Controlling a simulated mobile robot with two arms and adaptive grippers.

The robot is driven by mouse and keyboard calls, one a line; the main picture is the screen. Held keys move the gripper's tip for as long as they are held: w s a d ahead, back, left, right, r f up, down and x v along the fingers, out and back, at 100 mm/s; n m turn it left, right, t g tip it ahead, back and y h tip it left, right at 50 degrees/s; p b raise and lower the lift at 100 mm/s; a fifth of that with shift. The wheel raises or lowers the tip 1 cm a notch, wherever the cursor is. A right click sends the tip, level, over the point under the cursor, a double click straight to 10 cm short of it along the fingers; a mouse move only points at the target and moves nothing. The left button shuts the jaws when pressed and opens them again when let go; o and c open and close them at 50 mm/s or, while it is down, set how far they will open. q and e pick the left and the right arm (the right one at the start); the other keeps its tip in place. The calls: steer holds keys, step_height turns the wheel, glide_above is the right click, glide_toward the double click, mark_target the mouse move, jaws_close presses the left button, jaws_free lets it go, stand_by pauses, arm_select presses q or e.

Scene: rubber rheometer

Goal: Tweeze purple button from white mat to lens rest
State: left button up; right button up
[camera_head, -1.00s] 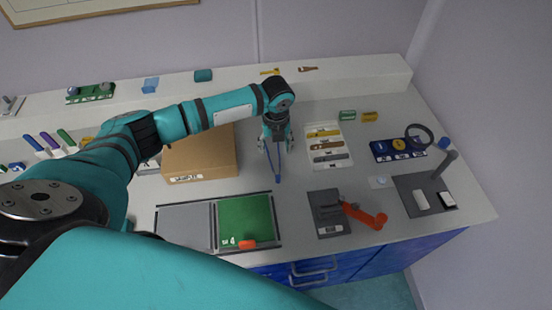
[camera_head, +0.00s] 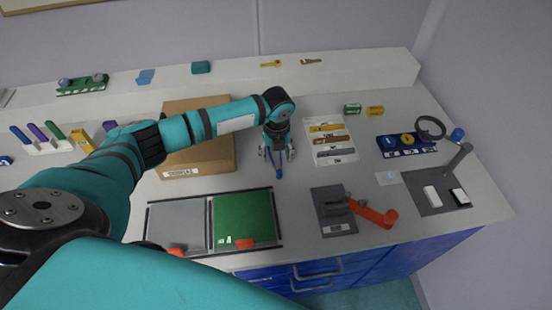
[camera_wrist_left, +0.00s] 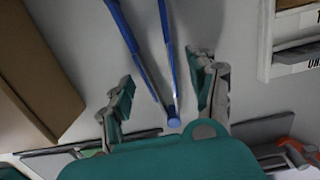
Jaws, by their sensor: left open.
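Blue tweezers (camera_wrist_left: 140,45) run between the fingers of my left gripper (camera_wrist_left: 168,98) in the left wrist view, their joined end near the palm. In the head view only a short blue part of the tweezers (camera_head: 279,172) shows below my left gripper (camera_head: 277,155). The gripper is open, with a gap on both sides of the tweezers. A small white mat (camera_head: 388,178) lies on the bench at the right; a purple button on it is too small to make out. A magnifier lens (camera_head: 431,127) stands behind a grey base (camera_head: 424,180); I cannot tell which part is the lens rest.
A cardboard box (camera_head: 199,157) stands left of the gripper. A white tray of strips (camera_head: 343,160) is to its right. A dark grey device (camera_head: 331,220) with an orange handle (camera_head: 375,215) and a green panel (camera_head: 243,218) lie in front. The bench between is clear.

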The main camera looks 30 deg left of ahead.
arm_select(q)
steer(key=shift+f, duration=0.25)
steer(key=c, duration=0.7)
step_height(320, 180, up, 12)
steer(key=p, duration=1.1)
steer(key=shift+p, duration=0.35)
